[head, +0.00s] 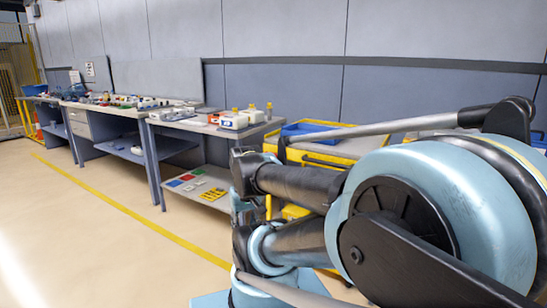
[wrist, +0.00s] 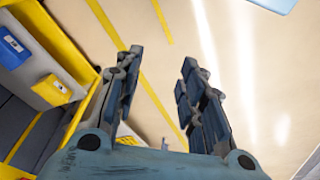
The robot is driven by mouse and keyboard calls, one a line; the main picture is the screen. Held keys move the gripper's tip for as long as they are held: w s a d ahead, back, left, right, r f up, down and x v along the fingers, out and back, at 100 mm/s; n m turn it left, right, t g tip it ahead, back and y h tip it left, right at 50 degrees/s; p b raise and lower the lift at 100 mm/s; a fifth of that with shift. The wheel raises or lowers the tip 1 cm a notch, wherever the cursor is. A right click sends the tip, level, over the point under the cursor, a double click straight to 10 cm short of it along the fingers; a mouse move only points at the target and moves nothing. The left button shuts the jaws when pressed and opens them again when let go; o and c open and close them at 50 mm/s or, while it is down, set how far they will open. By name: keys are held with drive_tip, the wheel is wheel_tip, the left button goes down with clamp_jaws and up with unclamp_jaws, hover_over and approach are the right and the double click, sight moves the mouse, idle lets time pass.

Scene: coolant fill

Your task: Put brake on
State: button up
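My gripper (wrist: 160,62) shows in the wrist view with its two dark blue fingers apart and nothing between them. Bare floor shows beyond the fingertips. In the head view my arm fills the right side, and I cannot make out the fingers there. A yellow-framed cart (head: 358,147) stands behind my arm, partly hidden by it. What looks like its yellow frame (wrist: 62,42) lies left of my gripper in the wrist view, apart from the fingers. I cannot make out a brake in either view.
Workbenches (head: 212,130) with bottles and small parts line the wall at left and middle. A lower shelf holds coloured pieces (head: 187,180). A blue bin (head: 308,128) sits on the cart. The floor (head: 95,240) at left is clear, with a yellow line.

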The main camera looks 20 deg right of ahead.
drive_tip(key=w+d+r+n+h, duration=0.1)
drive_tip(key=w+d+r+h, duration=0.25)
drive_tip(key=w, duration=0.45)
drive_tip(key=w+d+r+h, duration=0.25)
drive_tip(key=w+d, duration=0.25)
drive_tip(key=w, duration=0.3)
drive_tip(key=w+d+r+n+h, duration=0.1)
drive_tip(key=w+d+r+h, duration=0.25)
drive_tip(key=w, duration=0.45)
drive_tip(key=w+f+t+h, duration=0.1)
drive_tip(key=w+f+h, duration=0.25)
drive_tip(key=w, duration=0.85)
drive_tip(key=w+f+t+h, duration=0.1)
drive_tip(key=w+f+h, duration=0.25)
drive_tip(key=w, duration=0.75)
drive_tip(key=shift+n+h, duration=0.4)
drive_tip(key=shift+h, duration=0.05)
drive_tip(key=x, duration=1.1)
drive_tip(key=w+r+x, duration=0.1)
drive_tip(key=x, duration=0.4)
drive_tip(key=shift+w+d, duration=0.1)
drive_tip(key=shift+d, duration=0.1)
drive_tip(key=shift+c, duration=0.6)
clamp_jaws()
